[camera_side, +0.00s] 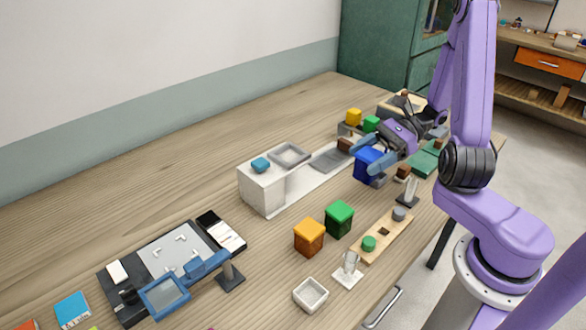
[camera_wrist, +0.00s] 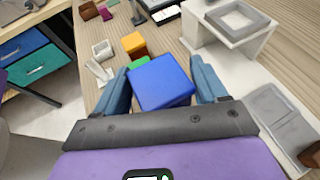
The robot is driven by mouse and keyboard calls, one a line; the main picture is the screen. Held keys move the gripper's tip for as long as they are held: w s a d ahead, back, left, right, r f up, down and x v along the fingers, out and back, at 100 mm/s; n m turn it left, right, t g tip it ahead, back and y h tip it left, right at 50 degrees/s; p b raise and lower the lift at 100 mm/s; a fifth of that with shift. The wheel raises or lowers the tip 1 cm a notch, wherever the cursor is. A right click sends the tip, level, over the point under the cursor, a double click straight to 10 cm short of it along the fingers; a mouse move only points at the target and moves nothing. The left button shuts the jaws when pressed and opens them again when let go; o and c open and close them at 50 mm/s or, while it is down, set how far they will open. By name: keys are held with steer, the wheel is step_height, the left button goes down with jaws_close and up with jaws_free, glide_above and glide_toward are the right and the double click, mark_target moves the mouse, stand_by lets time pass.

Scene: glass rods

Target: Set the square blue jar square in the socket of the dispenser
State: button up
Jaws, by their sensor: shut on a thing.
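The square blue jar (camera_side: 367,165) is held between the two blue fingers of my gripper (camera_side: 370,160). In the wrist view the jar (camera_wrist: 160,84) fills the space between the fingers, its flat top facing the camera. The dispenser (camera_side: 262,190) is a white block to the left of the jar, with a raised grey square frame (camera_side: 289,155) that looks like its socket. The frame also shows at the upper right of the wrist view (camera_wrist: 238,19) and looks empty. The jar is apart from it, to its right in the side view. The jar's underside is hidden.
A flat grey plate (camera_side: 330,159) lies on the dispenser's white base between the frame and the jar. An orange jar (camera_side: 309,238) and a green jar (camera_side: 339,219) stand in front. A small blue piece (camera_side: 260,164) sits on the dispenser's top. Bare table lies behind it.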

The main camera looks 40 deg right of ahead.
step_height(320, 180, up, 11)
steer(key=w+a, duration=0.4)
steer(key=w, duration=0.5)
steer(key=w+a, duration=0.5)
steer(key=w, duration=0.5)
steer(key=shift+s+d+f, duration=0.1)
steer(key=shift+d+f, duration=0.1)
steer(key=shift+f, duration=2.3)
steer(key=shift+s+d+f, duration=0.1)
steer(key=shift+d+f, duration=0.05)
steer(key=shift+f, duration=2.3)
steer(key=o, duration=1.3)
